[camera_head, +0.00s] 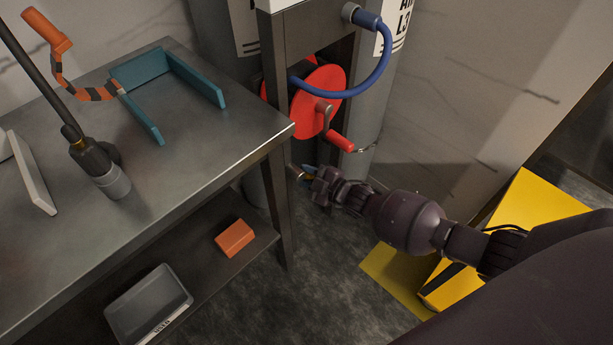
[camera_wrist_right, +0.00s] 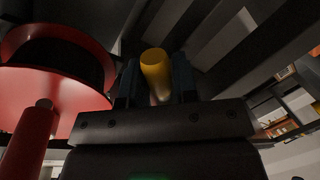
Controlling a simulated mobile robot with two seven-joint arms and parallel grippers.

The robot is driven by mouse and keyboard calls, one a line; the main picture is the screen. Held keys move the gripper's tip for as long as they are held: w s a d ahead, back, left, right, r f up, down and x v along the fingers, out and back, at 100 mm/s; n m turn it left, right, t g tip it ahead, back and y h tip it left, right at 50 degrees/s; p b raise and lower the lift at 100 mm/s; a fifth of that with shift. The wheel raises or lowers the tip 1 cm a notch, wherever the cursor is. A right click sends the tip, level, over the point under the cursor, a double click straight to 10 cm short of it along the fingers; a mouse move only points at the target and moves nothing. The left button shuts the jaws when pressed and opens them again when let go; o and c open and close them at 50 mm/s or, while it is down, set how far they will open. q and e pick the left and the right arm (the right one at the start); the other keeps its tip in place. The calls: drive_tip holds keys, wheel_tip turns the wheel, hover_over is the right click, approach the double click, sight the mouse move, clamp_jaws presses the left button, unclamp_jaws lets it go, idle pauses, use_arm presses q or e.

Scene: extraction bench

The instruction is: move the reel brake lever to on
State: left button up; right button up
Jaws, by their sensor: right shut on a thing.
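The red hose reel (camera_head: 318,95) with its red-handled crank (camera_head: 340,140) stands in a grey frame beyond the bench corner. My right gripper (camera_head: 308,174) is low beside the frame, below the crank. In the right wrist view, its two dark fingers are shut on a yellow cylindrical grip (camera_wrist_right: 156,72), which appears to be the reel brake lever's handle. The lever's other parts and any on/off marking are hidden or too small to read. The red reel (camera_wrist_right: 50,85) also shows at the left of the wrist view. My left gripper is not in view.
A metal bench (camera_head: 215,150) fills the left, with a teal bracket (camera_head: 150,72) and a dark rod tool (camera_head: 90,155) on it. An orange block (camera_head: 234,238) and grey bin (camera_head: 150,302) are on its lower shelf. A blue hose (camera_head: 375,70) loops above the reel. A yellow box (camera_head: 530,215) stands right.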

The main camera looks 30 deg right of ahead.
drive_tip(key=shift+d+r, duration=0.1)
drive_tip(key=shift+r, duration=0.05)
drive_tip(key=shift+n, duration=0.4)
drive_tip(key=o, duration=0.8)
drive_tip(key=shift+d, duration=0.1)
drive_tip(key=shift+o, duration=0.5)
